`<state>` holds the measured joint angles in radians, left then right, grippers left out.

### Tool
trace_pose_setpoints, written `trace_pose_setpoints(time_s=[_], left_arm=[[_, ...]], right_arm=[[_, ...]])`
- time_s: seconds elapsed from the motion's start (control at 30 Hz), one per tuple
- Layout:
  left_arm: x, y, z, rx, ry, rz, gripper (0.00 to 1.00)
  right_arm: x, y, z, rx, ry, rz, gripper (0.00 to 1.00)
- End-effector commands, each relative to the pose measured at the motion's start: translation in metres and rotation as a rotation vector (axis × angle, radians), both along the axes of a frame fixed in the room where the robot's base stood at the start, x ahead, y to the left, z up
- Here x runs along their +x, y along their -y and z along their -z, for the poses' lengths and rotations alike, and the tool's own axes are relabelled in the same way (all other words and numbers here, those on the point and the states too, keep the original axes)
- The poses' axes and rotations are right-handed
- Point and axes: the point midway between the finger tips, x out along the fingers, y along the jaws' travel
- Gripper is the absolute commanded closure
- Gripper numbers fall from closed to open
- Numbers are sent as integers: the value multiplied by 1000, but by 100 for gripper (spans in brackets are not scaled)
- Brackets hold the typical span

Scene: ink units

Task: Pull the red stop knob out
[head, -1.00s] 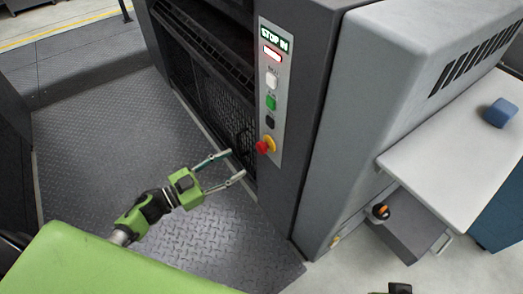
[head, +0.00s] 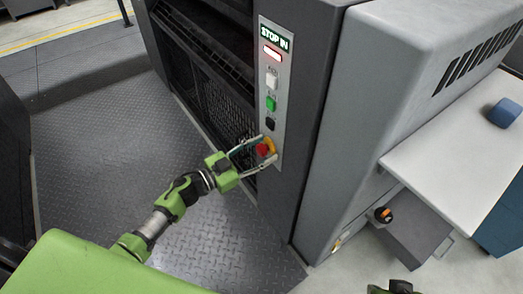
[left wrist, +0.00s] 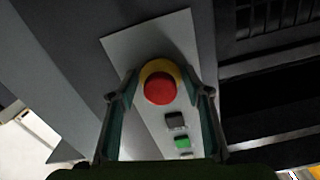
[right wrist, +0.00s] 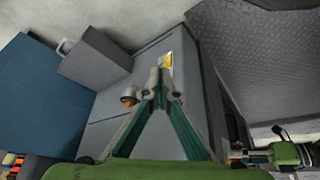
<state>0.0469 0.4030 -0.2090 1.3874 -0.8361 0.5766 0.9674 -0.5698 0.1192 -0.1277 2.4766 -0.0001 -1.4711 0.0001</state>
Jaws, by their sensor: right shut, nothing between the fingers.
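The red stop knob (head: 262,150) sits on a yellow collar low on the grey control panel (head: 284,95). The panel's display (head: 275,37) reads "STOP IN", with a lit red bar below it. My left gripper (head: 268,151) is open, its fingers on either side of the knob. In the left wrist view the knob (left wrist: 160,88) lies between the two spread fingers (left wrist: 160,92), with a gap showing on each side. My right gripper (right wrist: 162,85) is shut and empty; in the head view only a dark part of that arm shows at the bottom edge.
Black (head: 270,123), green (head: 271,104) and white (head: 272,80) buttons sit above the knob. A grey cabinet (head: 375,110) stands to the right, with a white shelf (head: 460,150) bearing a blue block (head: 503,112). An orange-topped black knob (head: 383,214) is below. The tread-plate floor (head: 110,170) is clear.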

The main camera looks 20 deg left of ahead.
Motion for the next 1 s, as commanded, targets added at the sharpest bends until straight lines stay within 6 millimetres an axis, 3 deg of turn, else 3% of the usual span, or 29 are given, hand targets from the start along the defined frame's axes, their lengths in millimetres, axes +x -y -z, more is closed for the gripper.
trace_pose_setpoints(time_s=[0.03, 0.17, 0.33, 0.5, 0.77, 0.8, 0.87, 1.0], left_arm=[[0, 0, 0, 0, 0, 0, 68], [0, 0, 0, 0, 0, 0, 100], [-3, -3, -2, 0, -2, 0, 100], [-14, -11, -2, 0, -2, 0, 100], [-15, -12, 0, 0, 0, 1, 100], [-15, -12, 1, 0, 0, 1, 70], [-15, -12, 1, 0, 0, 1, 55], [-15, -12, 0, 0, 0, 0, 55]], right_arm=[[0, 0, 0, 0, 0, 0, 100], [0, 0, 0, 0, -1, 0, 100], [-3, 1, -4, -3, -12, 1, 100], [-27, 7, -5, -21, -107, 9, 100], [-29, 8, -2, -23, -116, 9, 100], [-29, 8, -2, -23, -116, 9, 100], [-29, 8, -2, -23, -116, 9, 100], [-29, 8, -2, -23, -115, 9, 100]])
